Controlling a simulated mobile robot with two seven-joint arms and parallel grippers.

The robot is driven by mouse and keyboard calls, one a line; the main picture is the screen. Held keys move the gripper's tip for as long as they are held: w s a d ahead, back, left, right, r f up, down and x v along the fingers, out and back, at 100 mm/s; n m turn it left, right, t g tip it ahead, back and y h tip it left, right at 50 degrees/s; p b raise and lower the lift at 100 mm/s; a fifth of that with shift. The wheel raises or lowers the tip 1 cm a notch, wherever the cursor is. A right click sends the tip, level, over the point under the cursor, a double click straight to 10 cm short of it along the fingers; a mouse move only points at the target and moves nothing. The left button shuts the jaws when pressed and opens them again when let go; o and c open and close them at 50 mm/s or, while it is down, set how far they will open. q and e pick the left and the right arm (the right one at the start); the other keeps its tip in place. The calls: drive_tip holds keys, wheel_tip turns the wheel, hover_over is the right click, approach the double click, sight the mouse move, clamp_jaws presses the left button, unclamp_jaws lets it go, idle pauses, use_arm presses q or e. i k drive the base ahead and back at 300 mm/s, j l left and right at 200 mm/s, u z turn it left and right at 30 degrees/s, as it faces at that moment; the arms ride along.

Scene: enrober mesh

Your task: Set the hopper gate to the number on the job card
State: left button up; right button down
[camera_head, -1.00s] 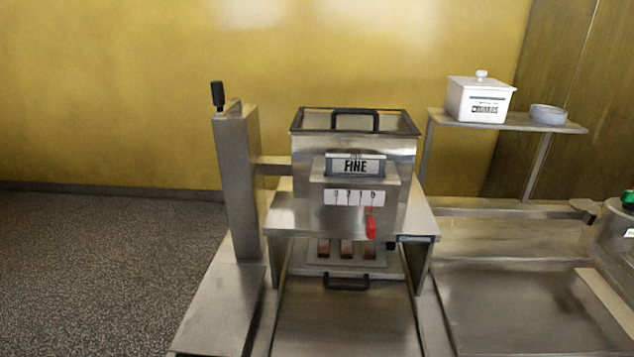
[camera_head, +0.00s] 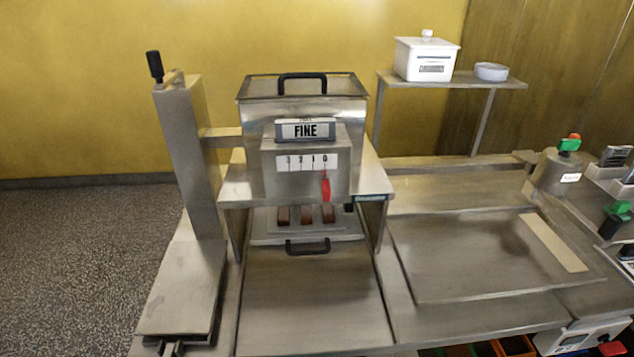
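The steel hopper (camera_head: 305,112) stands in the middle with a black-handled lid and a sign (camera_head: 305,130) reading "FINE". Below the sign is a white number scale (camera_head: 306,161) that appears to read 3, 2, 1, 0 from left to right. The red gate lever (camera_head: 325,187) hangs under the right end of the scale, at the 0. I cannot make out a job card with a number in this view. Neither of my grippers can be made out, and nothing touches the lever.
Brown bars (camera_head: 307,214) lie on a tray below the hopper. A post with a black-knobbed handle (camera_head: 154,66) stands left. A shelf (camera_head: 455,83) holds a white lidded box (camera_head: 426,58) and a bowl (camera_head: 491,72). A green-topped canister (camera_head: 560,172) stands right. Small dark parts at bottom left are unclear.

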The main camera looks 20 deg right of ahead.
sight(325, 182)
drive_tip(key=l+z, duration=0.1)
drive_tip(key=z, duration=0.3)
drive_tip(key=l+z, duration=0.1)
drive_tip(key=z, duration=0.35)
drive_tip(key=l+z, duration=0.1)
drive_tip(key=z, duration=0.75)
drive_tip(key=l+z, duration=0.1)
drive_tip(key=z, duration=0.3)
drive_tip(key=i+z, duration=0.1)
drive_tip(key=z, duration=0.35)
drive_tip(key=u, duration=2.4)
